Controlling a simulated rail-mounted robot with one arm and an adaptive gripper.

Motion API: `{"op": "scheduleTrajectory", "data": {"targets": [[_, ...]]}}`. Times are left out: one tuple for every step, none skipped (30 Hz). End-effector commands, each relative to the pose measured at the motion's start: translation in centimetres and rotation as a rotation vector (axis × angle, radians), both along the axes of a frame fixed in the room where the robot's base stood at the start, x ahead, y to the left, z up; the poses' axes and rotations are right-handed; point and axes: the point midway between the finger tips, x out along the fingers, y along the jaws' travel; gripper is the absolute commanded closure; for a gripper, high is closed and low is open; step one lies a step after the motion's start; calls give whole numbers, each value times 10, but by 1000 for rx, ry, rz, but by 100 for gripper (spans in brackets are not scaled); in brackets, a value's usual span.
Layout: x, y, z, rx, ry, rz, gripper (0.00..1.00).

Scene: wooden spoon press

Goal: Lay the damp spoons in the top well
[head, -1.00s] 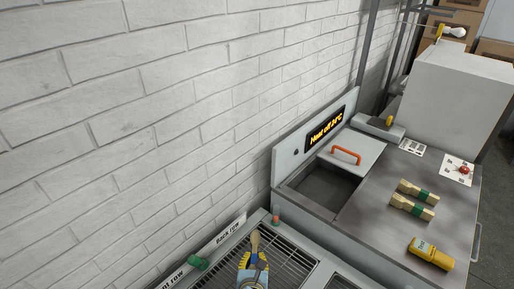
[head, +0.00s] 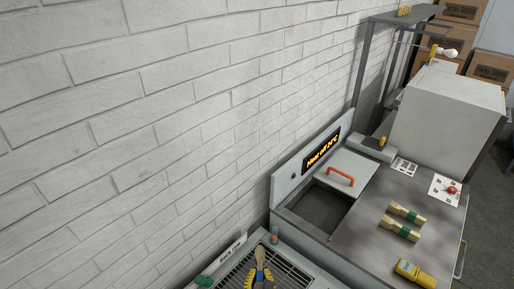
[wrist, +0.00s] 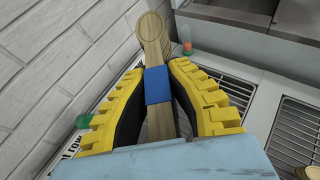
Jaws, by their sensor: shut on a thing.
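My gripper (head: 259,276) is shut on a wooden spoon bundle (wrist: 151,38) with a blue band (wrist: 158,85). The yellow ribbed fingers press the band from both sides, and the spoon heads point away from my wrist. In the head view the held bundle (head: 260,256) is over the slatted rack (head: 240,272) by the wall. Two pale wooden bundles with green bands (head: 405,213) (head: 400,229) lie on the steel counter. Whether the spoons are damp cannot be told.
A display (head: 322,150) reads about "Heat off 24°C". A yellow device (head: 415,272) and a red button (head: 451,190) are on the counter. A large grey box (head: 445,115) stands behind. A brick wall (head: 130,130) runs along the left. A green knob (head: 204,281) sits by the rack.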

Motion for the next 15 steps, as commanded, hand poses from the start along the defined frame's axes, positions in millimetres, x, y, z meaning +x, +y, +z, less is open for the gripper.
{"op": "scheduleTrajectory", "data": {"targets": [[-5, 0, 17, -1, 2, 0, 100], [-7, 0, 21, -1, 2, 0, 100], [-11, 0, 27, -1, 4, 0, 100], [-13, 0, 31, 0, 5, 1, 100], [-16, 0, 35, 0, 5, 1, 100], [-19, 1, 41, 0, 5, 2, 100], [-21, 1, 46, 1, 5, 2, 100], [-24, 1, 50, 1, 5, 3, 100], [-27, 2, 57, 2, 5, 4, 100], [-29, 2, 61, 2, 5, 5, 100], [-31, 3, 66, 3, 5, 5, 100], [-34, 3, 71, 5, 5, 6, 100], [-36, 4, 75, 5, 5, 8, 100], [-38, 5, 78, 6, 5, 8, 100], [-41, 5, 82, 8, 6, 10, 100]]}}
